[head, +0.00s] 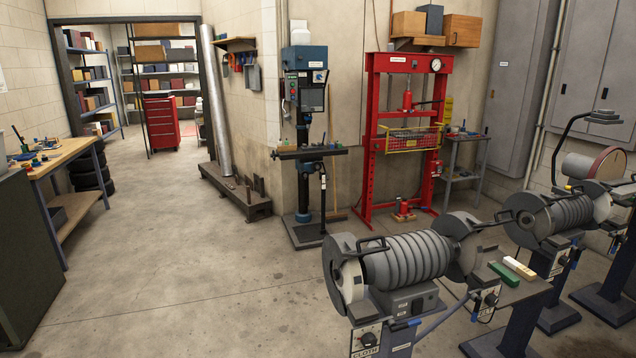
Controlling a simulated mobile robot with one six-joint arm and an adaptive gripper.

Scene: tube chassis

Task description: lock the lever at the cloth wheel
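A grey bench polisher (405,262) with a ribbed motor housing stands at the front right, with a wheel at each end. The left wheel (347,284) sits inside a dark guard, above a white panel (366,340) lettered "CLOTH" that is cut by the bottom edge. A dark round control (369,340) shows on that panel. A second control box (488,303) with a dark knob hangs below the right wheel (462,258). I cannot tell which part is the lever or whether it is locked. My gripper is not in view.
Green, white and yellow bars (518,268) lie on a small shelf right of the polisher. Another similar machine (562,215) stands behind it. A red press (404,140) and a drill press (306,140) stand at the wall. The concrete floor (200,275) to the left is clear.

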